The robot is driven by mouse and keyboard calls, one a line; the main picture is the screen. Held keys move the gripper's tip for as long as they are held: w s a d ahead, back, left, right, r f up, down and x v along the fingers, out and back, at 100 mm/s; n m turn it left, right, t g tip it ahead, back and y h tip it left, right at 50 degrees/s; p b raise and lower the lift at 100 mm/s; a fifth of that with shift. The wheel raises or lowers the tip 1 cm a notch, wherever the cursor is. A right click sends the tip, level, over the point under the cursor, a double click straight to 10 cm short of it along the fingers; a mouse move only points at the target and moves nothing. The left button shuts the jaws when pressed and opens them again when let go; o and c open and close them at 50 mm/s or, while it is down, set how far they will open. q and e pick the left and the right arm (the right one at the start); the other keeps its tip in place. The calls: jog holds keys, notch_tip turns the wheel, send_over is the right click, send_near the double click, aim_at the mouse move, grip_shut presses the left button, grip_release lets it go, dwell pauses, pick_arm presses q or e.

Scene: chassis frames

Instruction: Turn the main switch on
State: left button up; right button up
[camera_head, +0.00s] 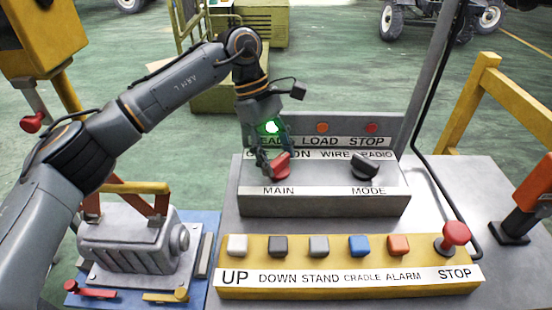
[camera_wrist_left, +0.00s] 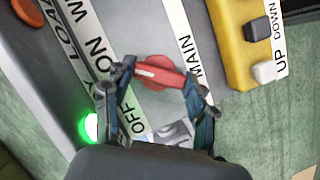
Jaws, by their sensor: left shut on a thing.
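The red main switch (camera_head: 281,167) sits above the MAIN label on the raised grey panel (camera_head: 320,204). My left gripper (camera_head: 270,166) reaches down onto it from above, and its fingers partly cover it. In the left wrist view the red switch (camera_wrist_left: 160,76) lies between the two fingertips of my gripper (camera_wrist_left: 160,84), which is shut on it. The switch's white-marked end points toward the label strip, near the word ON; OFF shows lower on the strip. A green lamp (camera_head: 271,127) is lit behind the gripper. My right gripper is not in view.
A black MODE switch (camera_head: 365,167) stands to the right on the same panel. LOAD (camera_head: 322,128) and STOP (camera_head: 371,128) lamps are behind. In front, a yellow button box (camera_head: 350,285) carries several buttons and a red stop knob (camera_head: 455,233). A grey motor block (camera_head: 130,240) stands at left.

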pick_arm(q)
jog(key=shift+m, duration=0.6)
jog(key=shift+y, duration=0.3)
jog(key=o, duration=1.2)
jog(key=shift+c, duration=0.2)
jog(key=shift+g, duration=0.3)
jog(key=v, duration=1.2)
